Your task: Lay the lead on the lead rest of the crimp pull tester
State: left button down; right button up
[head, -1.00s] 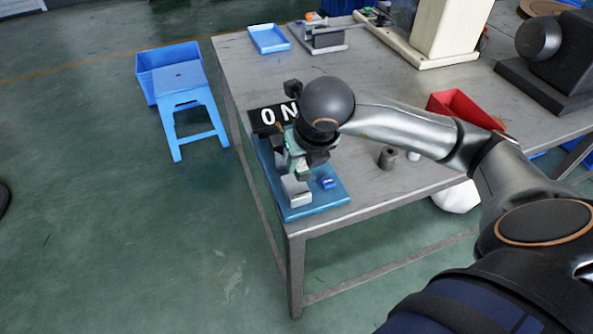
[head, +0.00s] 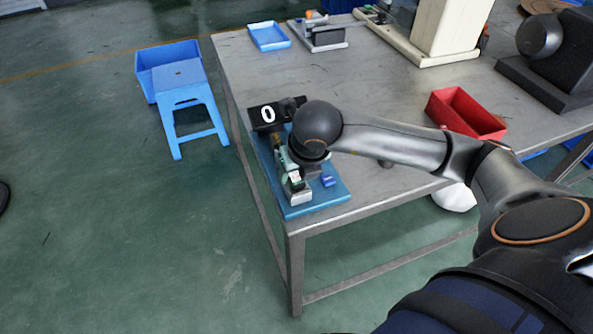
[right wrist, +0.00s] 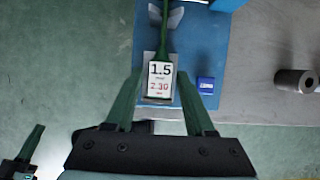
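The crimp pull tester has a blue base plate (head: 322,200) at the table corner, with a display (head: 265,115) showing "0". A grey metal block, which looks like the lead rest (head: 301,198), stands near its front end. The green lead (right wrist: 165,45) runs along the tester, and its white tag (right wrist: 160,82), printed "1.5" and "2.30", lies over the block. My right gripper (right wrist: 160,75) is open, its green fingers on either side of the tag with gaps. What seems to be part of my left gripper (right wrist: 28,150) shows at lower left; its opening is unclear.
A blue block (right wrist: 206,85) sits right of the tag. A red bin (head: 466,115) is further right. A blue stool (head: 187,95) stands on the floor left of the table.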

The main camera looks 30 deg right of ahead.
jog(key=shift+o, duration=0.7)
jog(key=shift+r, duration=0.25)
jog(key=p+v, duration=0.2)
jog(key=v, duration=1)
jog(key=shift+f, duration=0.1)
